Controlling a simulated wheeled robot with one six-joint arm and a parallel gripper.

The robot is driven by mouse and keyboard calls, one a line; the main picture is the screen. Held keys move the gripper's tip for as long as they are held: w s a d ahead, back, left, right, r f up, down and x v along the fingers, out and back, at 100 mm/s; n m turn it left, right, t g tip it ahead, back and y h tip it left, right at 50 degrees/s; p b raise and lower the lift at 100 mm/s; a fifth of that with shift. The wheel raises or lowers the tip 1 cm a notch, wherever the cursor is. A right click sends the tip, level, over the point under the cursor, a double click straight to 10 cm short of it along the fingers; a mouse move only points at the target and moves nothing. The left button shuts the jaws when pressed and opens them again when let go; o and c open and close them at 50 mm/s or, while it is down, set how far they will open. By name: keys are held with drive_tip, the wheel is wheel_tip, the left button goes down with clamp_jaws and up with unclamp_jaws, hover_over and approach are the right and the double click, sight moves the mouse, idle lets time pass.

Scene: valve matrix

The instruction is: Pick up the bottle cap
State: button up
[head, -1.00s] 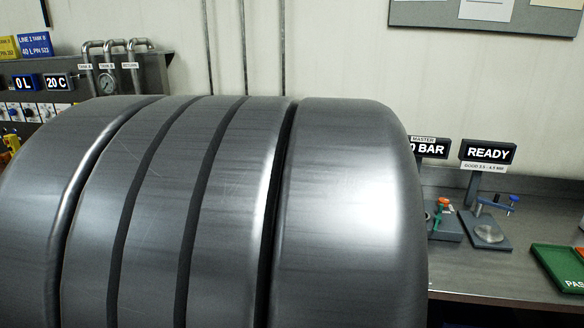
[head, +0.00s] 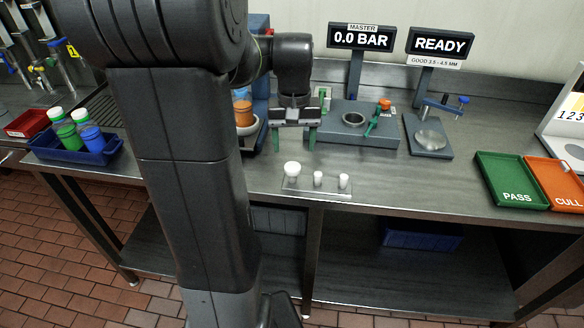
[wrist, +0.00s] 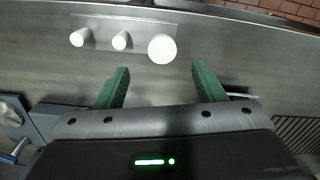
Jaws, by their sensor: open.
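A large round white cap (head: 292,168) stands at the left end of a small grey strip (head: 318,191) near the bench's front edge; two smaller white pieces stand beside it, one in the middle (head: 318,178) and one at the right (head: 344,181). The large cap also shows in the wrist view (wrist: 162,48), beyond the fingers. Which piece is the bottle cap is not labelled. My gripper (head: 295,138) is open and empty, with green fingers, behind and above the strip. In the wrist view the gripper (wrist: 160,78) has nothing between its fingers.
Behind are a grey fixture (head: 350,143) with a green-and-orange handle and a gauge stand (head: 429,140). A PASS tray (head: 507,180) and CULL tray (head: 556,184) lie right. A blue tray (head: 84,148) holding white-capped bottles stands left. Bench between strip and PASS tray is clear.

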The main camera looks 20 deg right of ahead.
sight(293, 167)
wheel_tip(293, 167, down, 6)
drive_tip(key=shift+a+f, duration=0.15)
drive_tip(key=shift+f, duration=0.1)
drive_tip(key=shift+c, duration=0.2)
drive_tip(key=c, duration=1)
